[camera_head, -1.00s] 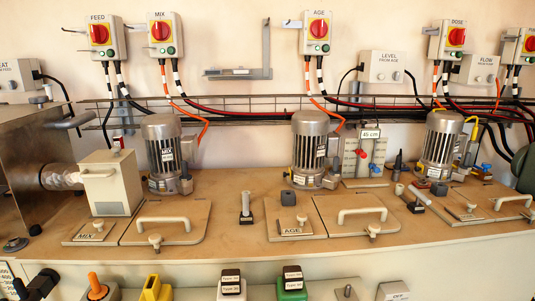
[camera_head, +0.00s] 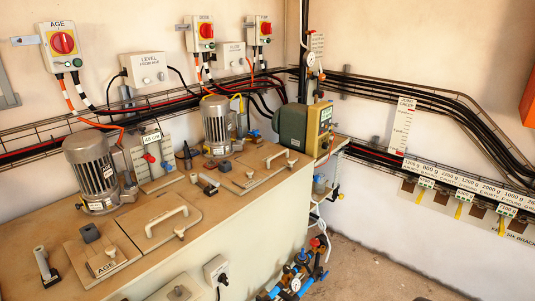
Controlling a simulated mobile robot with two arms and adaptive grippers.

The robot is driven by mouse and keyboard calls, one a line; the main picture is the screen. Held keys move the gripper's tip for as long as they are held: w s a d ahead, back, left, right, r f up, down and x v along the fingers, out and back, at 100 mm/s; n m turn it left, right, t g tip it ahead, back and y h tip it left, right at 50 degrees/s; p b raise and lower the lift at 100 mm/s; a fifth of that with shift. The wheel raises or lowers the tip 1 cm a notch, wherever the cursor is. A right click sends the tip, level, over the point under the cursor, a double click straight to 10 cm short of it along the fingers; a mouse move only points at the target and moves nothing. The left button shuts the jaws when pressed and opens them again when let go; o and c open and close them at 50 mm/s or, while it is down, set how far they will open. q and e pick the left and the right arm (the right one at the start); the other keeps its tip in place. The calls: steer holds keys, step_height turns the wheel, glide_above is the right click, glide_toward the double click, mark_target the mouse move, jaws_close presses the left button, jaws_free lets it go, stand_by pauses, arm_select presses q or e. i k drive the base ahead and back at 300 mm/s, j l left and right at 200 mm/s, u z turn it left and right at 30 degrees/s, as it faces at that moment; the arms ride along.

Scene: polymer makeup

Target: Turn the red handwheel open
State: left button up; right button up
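No red handwheel can be made out for certain. A small red part (camera_head: 315,242) shows on the blue valve and pipe assembly (camera_head: 294,282) low on the floor side, right of the bench end; it is too small to tell whether it is a wheel. A red handle (camera_head: 149,158) sits on the panel beside the AGE motor. Red rotary knobs show on the switch boxes, such as the AGE box (camera_head: 62,42). Neither of my grippers is in view.
The tan bench (camera_head: 215,205) carries motors (camera_head: 92,172) and lids with handles (camera_head: 160,220). A dark green motor unit (camera_head: 294,127) stands at its far end. Open floor (camera_head: 375,272) lies right of the bench, below a wall rail of labelled weights (camera_head: 465,182).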

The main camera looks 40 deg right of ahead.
mark_target(314, 242)
steer(key=l+z, duration=0.1)
steer(key=z, duration=1.75)
